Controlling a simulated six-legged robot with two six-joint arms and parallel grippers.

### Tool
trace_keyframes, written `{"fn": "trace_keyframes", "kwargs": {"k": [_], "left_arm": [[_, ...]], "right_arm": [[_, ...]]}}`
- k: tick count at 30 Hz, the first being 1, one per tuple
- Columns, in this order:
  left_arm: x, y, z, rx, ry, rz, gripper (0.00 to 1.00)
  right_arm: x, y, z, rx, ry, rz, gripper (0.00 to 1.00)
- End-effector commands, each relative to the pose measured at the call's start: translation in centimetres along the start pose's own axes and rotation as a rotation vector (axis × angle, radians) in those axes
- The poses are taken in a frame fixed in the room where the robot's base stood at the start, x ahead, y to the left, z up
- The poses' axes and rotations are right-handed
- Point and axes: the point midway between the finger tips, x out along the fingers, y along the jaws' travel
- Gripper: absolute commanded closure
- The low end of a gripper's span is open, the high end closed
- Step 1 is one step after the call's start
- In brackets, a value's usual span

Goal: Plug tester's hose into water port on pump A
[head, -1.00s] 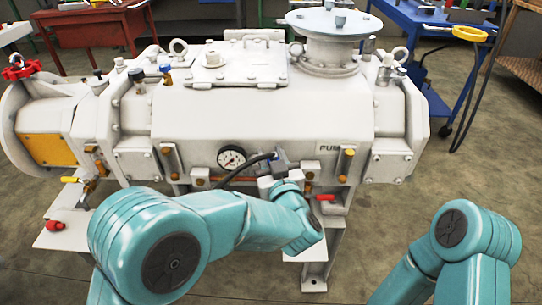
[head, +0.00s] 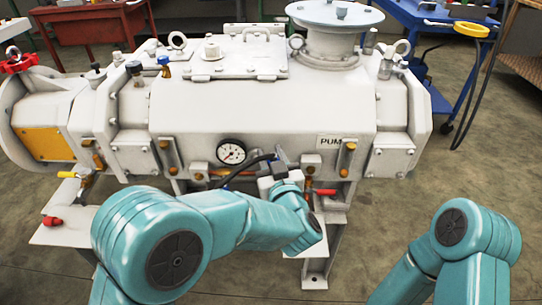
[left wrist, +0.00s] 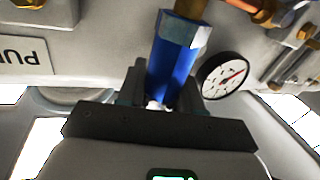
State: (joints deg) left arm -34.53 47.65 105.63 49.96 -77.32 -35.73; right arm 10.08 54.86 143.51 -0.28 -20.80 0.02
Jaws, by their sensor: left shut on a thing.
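The white pump (head: 260,105) fills the middle of the head view, with a partly hidden label starting "PUM" (head: 328,141). My left gripper (head: 281,160) is at the pump's front, between the gauge (head: 231,151) and the label. In the left wrist view my left gripper (left wrist: 165,88) is shut on a blue hexagonal connector (left wrist: 175,60). Its far end meets or nearly meets a brass fitting (left wrist: 191,8); I cannot tell whether they are joined. A black hose (head: 245,165) curves near the gripper in the head view. My right gripper is out of view.
Valves with a red handle (head: 325,192) and a yellow handle (head: 68,174) stick out at the pump's front. A red cap (head: 52,221) lies on the base plate at left. A blue cart (head: 435,75) stands behind at right.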

Motion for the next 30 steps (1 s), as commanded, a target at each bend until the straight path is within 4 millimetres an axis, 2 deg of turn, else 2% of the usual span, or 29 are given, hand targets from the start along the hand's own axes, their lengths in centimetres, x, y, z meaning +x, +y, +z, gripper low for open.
{"fn": "trace_keyframes", "kwargs": {"k": [9, 10, 12, 13, 23, 26, 30], "left_arm": [[0.0, -0.1, 0.9, 0.0, 0.001, 0.0, 1.0], [0.0, -0.1, 0.8, 0.0, 0.001, 0.0, 0.62], [0.0, -0.1, 0.8, 0.0, 0.001, 0.0, 0.39], [0.0, -0.1, 0.8, 0.0, 0.001, 0.0, 0.35], [-0.2, -0.1, 0.9, 0.001, -0.003, -0.001, 0.35], [-1.2, 0.0, 1.0, 0.002, -0.003, 0.002, 0.35], [-3.9, 0.1, 0.9, 0.001, 0.0, 0.005, 0.35]], "right_arm": [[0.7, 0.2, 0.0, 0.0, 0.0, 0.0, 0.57], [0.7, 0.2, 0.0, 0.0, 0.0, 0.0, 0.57], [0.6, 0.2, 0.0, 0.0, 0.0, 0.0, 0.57], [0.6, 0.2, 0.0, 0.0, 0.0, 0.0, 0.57], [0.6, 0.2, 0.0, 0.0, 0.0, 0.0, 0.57], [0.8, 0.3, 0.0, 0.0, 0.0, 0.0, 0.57], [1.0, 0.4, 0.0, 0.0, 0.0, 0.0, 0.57]]}}
